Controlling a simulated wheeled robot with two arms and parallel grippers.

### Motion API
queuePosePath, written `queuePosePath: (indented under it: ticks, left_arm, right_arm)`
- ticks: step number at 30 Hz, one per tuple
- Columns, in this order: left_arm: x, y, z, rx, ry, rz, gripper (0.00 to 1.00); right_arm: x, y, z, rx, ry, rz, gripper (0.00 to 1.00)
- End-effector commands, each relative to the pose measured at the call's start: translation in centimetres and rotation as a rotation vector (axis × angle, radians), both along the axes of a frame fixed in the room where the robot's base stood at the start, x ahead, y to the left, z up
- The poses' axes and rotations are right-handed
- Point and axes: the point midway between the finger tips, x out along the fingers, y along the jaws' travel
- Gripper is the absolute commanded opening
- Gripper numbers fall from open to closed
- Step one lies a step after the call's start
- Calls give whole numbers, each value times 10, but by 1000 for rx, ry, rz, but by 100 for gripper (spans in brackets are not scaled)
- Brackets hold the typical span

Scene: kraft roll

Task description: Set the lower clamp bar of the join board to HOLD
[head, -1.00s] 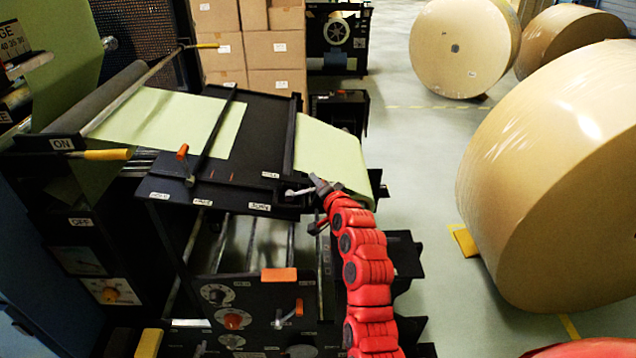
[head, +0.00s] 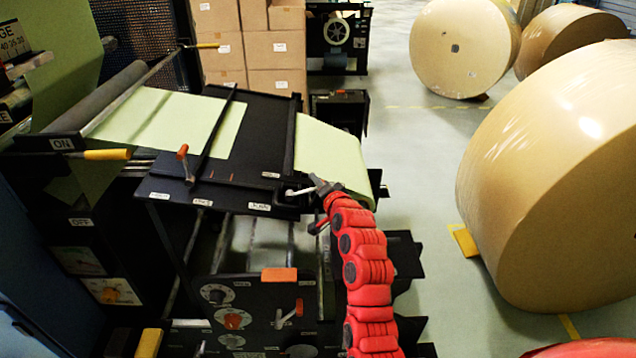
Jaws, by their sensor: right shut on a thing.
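The join board (head: 262,118) is a dark sloping plate with pale green web across it. One dark clamp bar (head: 212,133) crosses it on the left, with an orange-tipped lever (head: 183,151). The lower clamp bar (head: 289,135) crosses near its right edge, with a pale lever (head: 299,191) at its front end. My right gripper (head: 317,186), on the red arm, is shut on that pale lever. The gripper hides the lever's outer end. Small white labels line the board's front edge, too small to read surely. My left gripper is out of view.
A control panel (head: 255,312) with knobs and levers stands below the board. Yellow-handled rods (head: 107,154) stick out at the left. Large kraft rolls (head: 560,180) stand on the right. The floor (head: 420,150) between is open.

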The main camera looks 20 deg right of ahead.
Motion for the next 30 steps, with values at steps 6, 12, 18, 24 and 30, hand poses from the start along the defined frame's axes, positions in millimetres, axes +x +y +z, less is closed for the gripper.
queuePosePath:
  ticks: [6, 12, 18, 24, 30]
  left_arm:
    - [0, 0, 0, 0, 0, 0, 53]
    - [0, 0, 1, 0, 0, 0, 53]
    - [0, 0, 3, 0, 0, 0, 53]
    - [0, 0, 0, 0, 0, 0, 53]
    - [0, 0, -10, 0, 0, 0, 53]
  right_arm:
    - [0, 0, -1, -2, 3, 0, 0]
    - [0, 2, 3, -34, 10, 2, 0]
    - [1, 6, 12, -135, 37, 4, 0]
    - [3, 13, 23, -296, 82, 4, 0]
    - [6, 22, 34, -480, 132, 3, 0]
